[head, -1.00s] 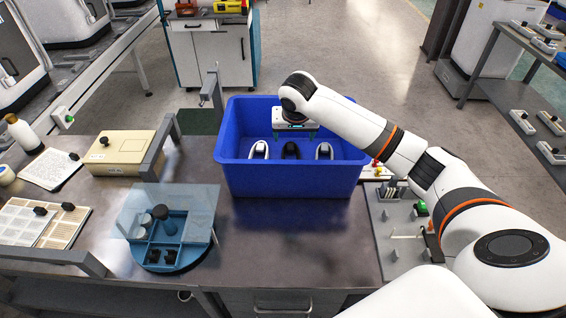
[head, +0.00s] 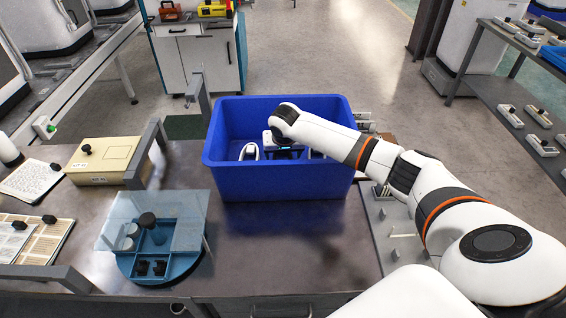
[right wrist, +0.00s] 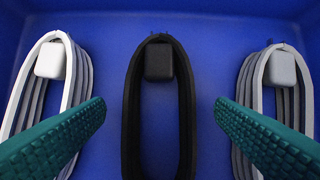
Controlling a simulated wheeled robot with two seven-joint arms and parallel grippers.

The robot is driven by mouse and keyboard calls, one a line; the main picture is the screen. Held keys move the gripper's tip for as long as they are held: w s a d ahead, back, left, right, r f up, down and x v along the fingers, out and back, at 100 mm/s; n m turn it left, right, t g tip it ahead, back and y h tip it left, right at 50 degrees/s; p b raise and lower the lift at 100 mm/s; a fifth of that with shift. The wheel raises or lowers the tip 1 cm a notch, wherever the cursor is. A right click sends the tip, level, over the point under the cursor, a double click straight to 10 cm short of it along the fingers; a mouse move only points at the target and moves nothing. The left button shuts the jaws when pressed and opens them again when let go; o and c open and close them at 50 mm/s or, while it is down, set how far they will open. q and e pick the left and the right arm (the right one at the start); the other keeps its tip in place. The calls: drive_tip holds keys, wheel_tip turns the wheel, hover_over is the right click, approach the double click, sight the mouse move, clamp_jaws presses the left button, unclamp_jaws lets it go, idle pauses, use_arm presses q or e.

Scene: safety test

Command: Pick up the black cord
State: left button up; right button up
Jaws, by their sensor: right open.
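The black cord (right wrist: 158,62) is a looped bundle with a black plug block at its top, standing in the middle of the blue bin (head: 280,186). In the head view my right gripper covers it. My right gripper (head: 285,152) is down inside the bin, pointing downward. In the right wrist view its two green fingers are open, one on each side of the black cord, with a visible gap to it on both sides. My left gripper is not in view.
A white cord (right wrist: 50,60) lies left of the black one and a grey-white cord (right wrist: 281,68) right of it, both close to the fingers. The bin's walls surround the gripper. A blue round stand with a clear plate (head: 160,240) is left of the bin; bare table lies in front.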

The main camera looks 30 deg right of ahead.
drive_tip(key=shift+x, duration=1.15)
